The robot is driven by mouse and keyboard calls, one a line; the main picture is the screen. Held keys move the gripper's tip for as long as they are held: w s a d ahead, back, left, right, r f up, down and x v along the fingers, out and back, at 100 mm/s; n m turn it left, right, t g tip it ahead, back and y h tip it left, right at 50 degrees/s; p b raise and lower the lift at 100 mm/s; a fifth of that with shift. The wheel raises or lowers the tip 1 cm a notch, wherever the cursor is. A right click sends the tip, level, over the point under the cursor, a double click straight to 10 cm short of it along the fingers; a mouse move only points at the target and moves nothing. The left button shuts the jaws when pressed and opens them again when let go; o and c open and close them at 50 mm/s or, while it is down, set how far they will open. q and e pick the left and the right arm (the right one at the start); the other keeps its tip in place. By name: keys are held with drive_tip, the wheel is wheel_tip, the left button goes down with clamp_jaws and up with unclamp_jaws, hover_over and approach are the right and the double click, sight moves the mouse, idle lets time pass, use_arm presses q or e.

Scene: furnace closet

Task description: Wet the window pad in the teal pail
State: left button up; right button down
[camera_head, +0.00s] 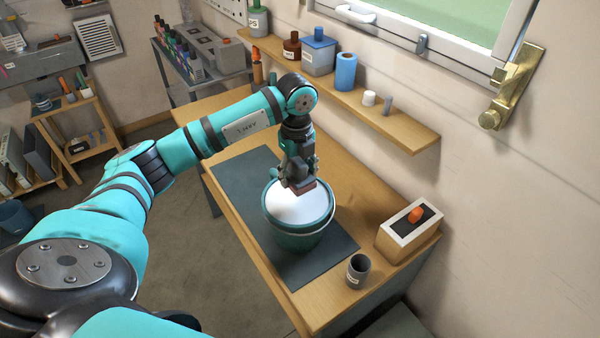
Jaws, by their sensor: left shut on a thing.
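The teal pail (290,241) stands upright on a dark mat (322,262) on the wooden bench. Its round mouth shows a smooth white surface inside. My left gripper (299,181) points down over the pail's far side, shut on a small reddish-brown block, which looks like the window pad (304,190). The pad is at the pail's mouth, seen against the white surface. I cannot tell whether it touches that surface. My right gripper is not in view.
A grey cup (358,271) and a white-and-wood box (408,232) with an orange knob stand right of the pail. A wall shelf (400,122) holding bottles and a blue roll (345,72) runs behind. The mat's far-left part is clear.

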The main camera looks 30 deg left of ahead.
sight(297, 185)
use_arm(q)
wheel_tip(297, 185, down, 4)
drive_tip(key=b, duration=0.2)
drive_tip(key=shift+f+b, duration=0.25)
drive_tip(key=shift+b, duration=0.15)
drive_tip(key=shift+f+b, duration=0.3)
drive_tip(key=shift+f, duration=0.25)
drive_tip(key=shift+f+b, duration=0.3)
drive_tip(key=shift+f, duration=0.1)
drive_tip(key=shift+f, duration=0.25)
idle(1.2)
drive_tip(key=shift+r, duration=0.1)
drive_tip(key=shift+r+p, duration=0.55)
drive_tip(key=shift+r, duration=0.3)
drive_tip(key=shift+r+p, duration=1.7)
drive_tip(key=shift+r, duration=0.95)
